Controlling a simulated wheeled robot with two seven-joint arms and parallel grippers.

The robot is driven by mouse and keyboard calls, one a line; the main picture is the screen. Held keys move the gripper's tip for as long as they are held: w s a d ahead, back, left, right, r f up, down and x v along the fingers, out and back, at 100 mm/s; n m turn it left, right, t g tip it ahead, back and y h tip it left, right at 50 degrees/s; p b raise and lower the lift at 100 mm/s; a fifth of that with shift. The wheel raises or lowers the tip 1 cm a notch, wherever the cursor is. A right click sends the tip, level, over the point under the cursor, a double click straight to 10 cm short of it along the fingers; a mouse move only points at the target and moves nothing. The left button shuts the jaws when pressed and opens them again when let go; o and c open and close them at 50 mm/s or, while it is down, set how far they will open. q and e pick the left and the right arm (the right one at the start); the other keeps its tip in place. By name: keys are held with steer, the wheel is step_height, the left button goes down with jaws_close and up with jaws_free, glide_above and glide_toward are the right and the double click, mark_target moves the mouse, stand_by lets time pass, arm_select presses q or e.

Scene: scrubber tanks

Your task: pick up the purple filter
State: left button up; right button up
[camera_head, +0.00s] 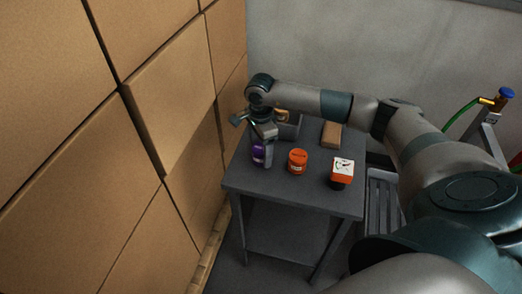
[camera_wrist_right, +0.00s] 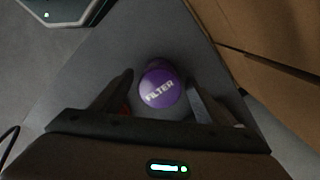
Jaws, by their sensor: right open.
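The purple filter (camera_head: 258,155) stands near the left edge of the grey table, partly hidden by my right gripper (camera_head: 264,147). The fingers are open, one on each side, with a visible gap to the filter on both sides. My right arm reaches across the back of the table to it. My left gripper is not in view.
The grey table (camera_head: 285,191) also holds an orange jar (camera_head: 298,161), an orange and white gauge (camera_head: 342,169), a brown block (camera_head: 331,134) and a grey bin (camera_head: 288,130). Stacked cardboard boxes (camera_head: 172,95) rise close along the table's left side.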

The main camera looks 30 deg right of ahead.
steer(key=shift+f, duration=0.9)
steer(key=c, duration=1.1)
steer(key=shift+r, duration=0.15)
steer(key=shift+c, duration=0.2)
steer(key=shift+r+b, duration=0.45)
steer(key=shift+r, duration=0.1)
step_height(320, 180, up, 2)
steer(key=shift+w+r+b, duration=0.1)
steer(key=shift+r+b, duration=0.1)
steer(key=shift+b, duration=0.6)
steer(key=shift+s+d+r+b, duration=0.75)
steer(key=shift+s+d+r, duration=0.35)
steer(key=shift+s, duration=0.65)
steer(key=shift+s+d+r+b, duration=0.75)
steer(key=shift+s+r, duration=0.6)
steer(key=shift+s, duration=0.4)
steer(key=shift+s+d+r+b, duration=0.75)
steer(key=shift+s+d+r, duration=0.35)
steer(key=shift+s, duration=0.65)
